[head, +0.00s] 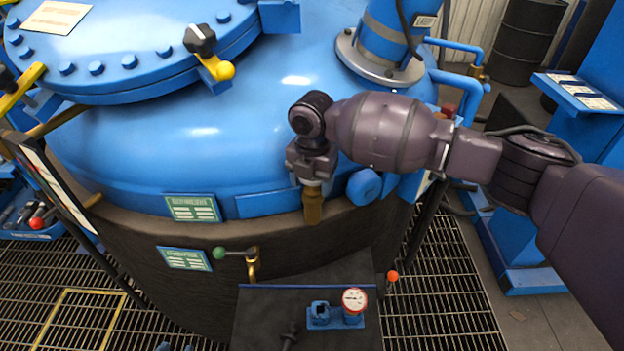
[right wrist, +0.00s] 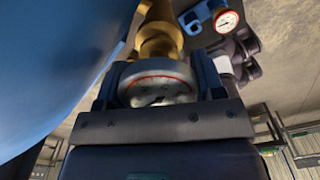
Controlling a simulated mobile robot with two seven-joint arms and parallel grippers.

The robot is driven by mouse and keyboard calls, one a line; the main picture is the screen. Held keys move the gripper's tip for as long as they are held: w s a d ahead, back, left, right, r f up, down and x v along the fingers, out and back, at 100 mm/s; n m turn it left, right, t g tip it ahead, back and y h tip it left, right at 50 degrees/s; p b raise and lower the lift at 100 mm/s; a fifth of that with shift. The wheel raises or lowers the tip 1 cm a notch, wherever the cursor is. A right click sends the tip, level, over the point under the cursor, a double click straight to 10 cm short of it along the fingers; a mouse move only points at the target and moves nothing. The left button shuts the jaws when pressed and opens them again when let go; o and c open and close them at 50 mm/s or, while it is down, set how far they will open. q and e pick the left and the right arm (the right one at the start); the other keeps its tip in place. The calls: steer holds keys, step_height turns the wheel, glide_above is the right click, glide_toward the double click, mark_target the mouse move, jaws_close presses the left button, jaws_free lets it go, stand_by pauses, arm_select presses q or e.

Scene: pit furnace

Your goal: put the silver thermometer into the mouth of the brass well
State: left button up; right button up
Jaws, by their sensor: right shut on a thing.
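My right gripper (head: 312,172) points down at the side of the blue vessel, directly above the brass well (head: 313,206). It is shut on the silver thermometer (right wrist: 158,84), whose round white dial with a reddish ring shows between the fingers in the right wrist view. In the head view the gripper hides most of the thermometer. Brass (right wrist: 159,38) shows just beyond the dial in the wrist view. The well's mouth is hidden, so I cannot tell whether the stem is inside it. My left gripper is not in view.
The blue vessel (head: 180,140) fills the middle. A dark shelf (head: 265,310) below carries a red-rimmed gauge (head: 354,299) and an empty-looking blue holder (head: 319,311). A green-knobbed brass valve (head: 252,265) is left of the well. A blue pipe stands right.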

steer(key=shift+f, duration=0.65)
stand_by(0.3)
steer(key=o, duration=1)
steer(key=shift+s+d+r, duration=0.15)
steer(key=shift+r, duration=0.1)
